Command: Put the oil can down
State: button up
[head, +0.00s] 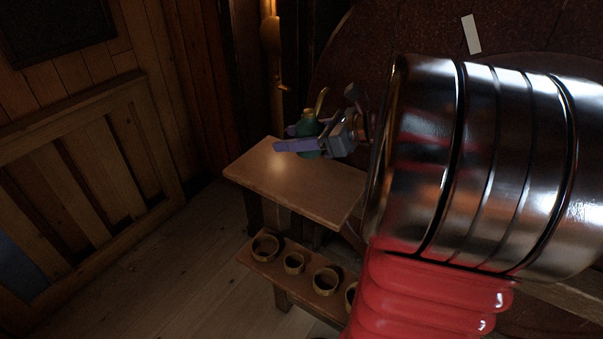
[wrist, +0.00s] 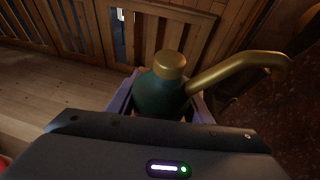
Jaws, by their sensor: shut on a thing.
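The oil can (wrist: 160,93) is dark green with a brass cap and a curved brass spout that points right in the wrist view. In the head view the oil can (head: 308,126) shows small, partly covered by a purple finger. My gripper (head: 296,140) is shut on the can's body, with one finger on each side in the wrist view (wrist: 160,103). The can looks roughly upright. In the head view it appears over the far part of a wooden bench top (head: 290,178). I cannot tell whether its base touches the top; the base is hidden.
A lower shelf (head: 295,297) under the bench top holds several round wooden rings or cups (head: 326,281). The bench top's left and front parts are bare. A slatted wooden partition (head: 90,170) stands at the left. My arm covers the right of the head view.

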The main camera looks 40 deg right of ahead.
send_over(295, 176)
notch_tip(295, 176, down, 5)
jog(key=shift+a, duration=0.1)
jog(key=shift+f, duration=1.85)
jog(key=shift+f, duration=0.1)
jog(key=o, duration=1.4)
jog(key=shift+c, duration=0.2)
